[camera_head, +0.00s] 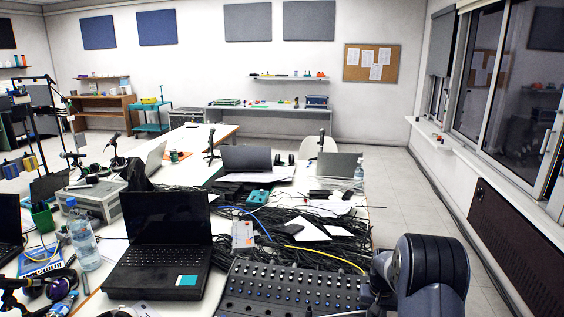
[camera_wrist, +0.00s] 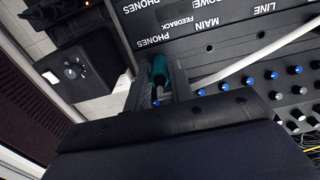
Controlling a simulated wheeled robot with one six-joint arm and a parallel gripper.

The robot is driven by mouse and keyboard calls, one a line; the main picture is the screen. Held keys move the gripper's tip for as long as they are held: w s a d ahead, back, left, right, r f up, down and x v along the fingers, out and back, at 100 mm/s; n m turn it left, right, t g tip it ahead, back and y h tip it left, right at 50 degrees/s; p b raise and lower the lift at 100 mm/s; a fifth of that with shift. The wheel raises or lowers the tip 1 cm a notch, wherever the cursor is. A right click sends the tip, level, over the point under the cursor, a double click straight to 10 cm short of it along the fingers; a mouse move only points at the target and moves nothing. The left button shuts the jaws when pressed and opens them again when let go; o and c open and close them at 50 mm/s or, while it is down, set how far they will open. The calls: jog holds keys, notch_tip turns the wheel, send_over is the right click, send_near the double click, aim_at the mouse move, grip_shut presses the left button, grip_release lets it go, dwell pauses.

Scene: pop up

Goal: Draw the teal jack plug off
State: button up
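In the wrist view the teal jack plug (camera_wrist: 159,70) stands at the labelled edge of a dark mixer panel (camera_wrist: 205,50), by the lettering "PHONES". My gripper (camera_wrist: 160,78) has one dark finger on each side of it. No clear gap shows between the fingers and the plug, so the gripper looks shut on it. The plug's lower end and its socket are hidden. In the head view the mixer (camera_head: 290,290) lies at the front of the table; my arm covers its right end, and the plug cannot be made out.
A pale cable (camera_wrist: 255,52) crosses the panel close to my right finger. A black box with a knob (camera_wrist: 77,70) stands to the left. In the head view an open laptop (camera_head: 165,240) sits left of the mixer, and tangled black cables (camera_head: 345,250) lie behind it.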

grip_shut()
jog(key=shift+r, duration=0.15)
jog(key=shift+r+p, duration=1.8)
jog(key=shift+r, duration=1.6)
